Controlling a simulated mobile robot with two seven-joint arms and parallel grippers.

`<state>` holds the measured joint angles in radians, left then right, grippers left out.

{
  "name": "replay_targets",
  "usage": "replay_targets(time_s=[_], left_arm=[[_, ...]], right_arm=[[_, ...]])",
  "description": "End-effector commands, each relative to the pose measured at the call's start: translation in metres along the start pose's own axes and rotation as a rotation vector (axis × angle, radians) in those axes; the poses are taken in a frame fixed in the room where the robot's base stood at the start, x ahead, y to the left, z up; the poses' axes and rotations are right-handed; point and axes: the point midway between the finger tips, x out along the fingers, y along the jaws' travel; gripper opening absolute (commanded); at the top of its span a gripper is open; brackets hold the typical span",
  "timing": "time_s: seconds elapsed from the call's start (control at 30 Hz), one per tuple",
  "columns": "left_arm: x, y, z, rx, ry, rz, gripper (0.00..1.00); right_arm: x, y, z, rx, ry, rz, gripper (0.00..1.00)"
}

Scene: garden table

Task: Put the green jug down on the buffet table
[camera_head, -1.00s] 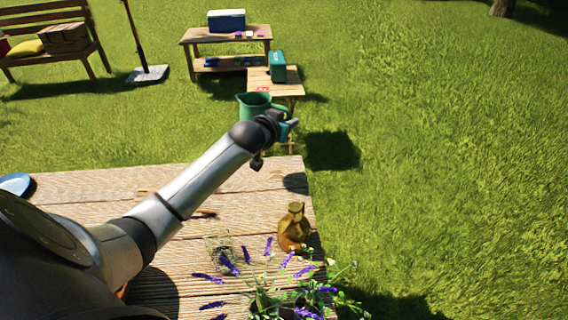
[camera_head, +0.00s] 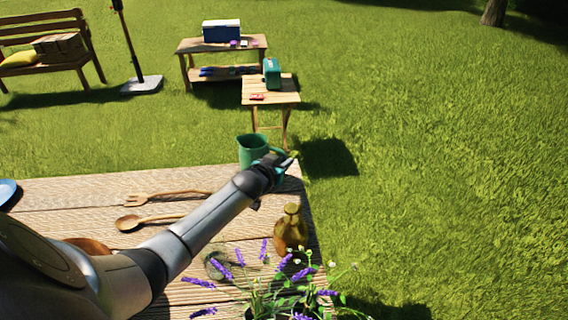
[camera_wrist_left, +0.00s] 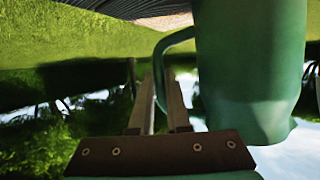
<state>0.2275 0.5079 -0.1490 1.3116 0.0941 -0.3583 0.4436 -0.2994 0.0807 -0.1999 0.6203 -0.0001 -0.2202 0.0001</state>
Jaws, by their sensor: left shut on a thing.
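The green jug (camera_head: 252,150) is at the far right edge of the wooden table (camera_head: 75,194) in front of me, which I take as the buffet table. My left gripper (camera_head: 284,163) is beside the jug, on its right, shut on the handle. In the left wrist view, the jug (camera_wrist_left: 250,70) fills the right side and its handle passes between the fingers (camera_wrist_left: 162,95). The jug looks upright in the head view. Its base is partly hidden by my arm, and I cannot tell whether it touches the tabletop. My right gripper is not in view.
A wooden fork (camera_head: 165,197), a wooden spoon (camera_head: 130,222), a blue plate (camera_head: 7,191), an amber bottle (camera_head: 290,230), a glass (camera_head: 217,264) and lavender (camera_head: 285,290) are on the table. A small table (camera_head: 283,97) stands beyond, on grass.

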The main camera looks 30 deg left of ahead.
Motion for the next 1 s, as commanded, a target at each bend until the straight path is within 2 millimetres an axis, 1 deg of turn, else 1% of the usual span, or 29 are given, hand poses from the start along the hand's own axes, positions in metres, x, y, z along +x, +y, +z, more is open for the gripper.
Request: replay_targets(time_s=[0.07, 0.23, 0.27, 0.5, 0.53, 0.73, 0.83, 1.0], left_arm=[[0.0, 0.0, -0.003, 0.002, 0.006, 0.0, 0.0], [0.001, 0.0, 0.001, 0.002, 0.005, 0.0, 0.0], [0.001, 0.0, 0.003, 0.0, -0.001, 0.0, 0.15], [0.001, 0.0, 0.003, 0.0, -0.001, 0.0, 0.42], [0.001, 0.0, 0.003, 0.0, -0.001, 0.0, 0.44], [0.001, 0.0, 0.002, 0.0, -0.001, 0.0, 0.44], [0.0, 0.0, -0.001, 0.0, 0.0, 0.0, 0.44], [-0.01, 0.0, -0.002, -0.002, -0.004, 0.001, 0.44]], right_arm=[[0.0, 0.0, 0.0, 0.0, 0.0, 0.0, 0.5], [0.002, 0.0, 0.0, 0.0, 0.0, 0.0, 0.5], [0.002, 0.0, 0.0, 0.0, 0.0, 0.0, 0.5], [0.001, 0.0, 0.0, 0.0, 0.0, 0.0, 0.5], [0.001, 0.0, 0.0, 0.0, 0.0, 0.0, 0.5], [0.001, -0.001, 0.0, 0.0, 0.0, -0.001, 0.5], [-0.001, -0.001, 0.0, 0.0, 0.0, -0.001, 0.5], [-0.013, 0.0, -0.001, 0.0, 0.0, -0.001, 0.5]])
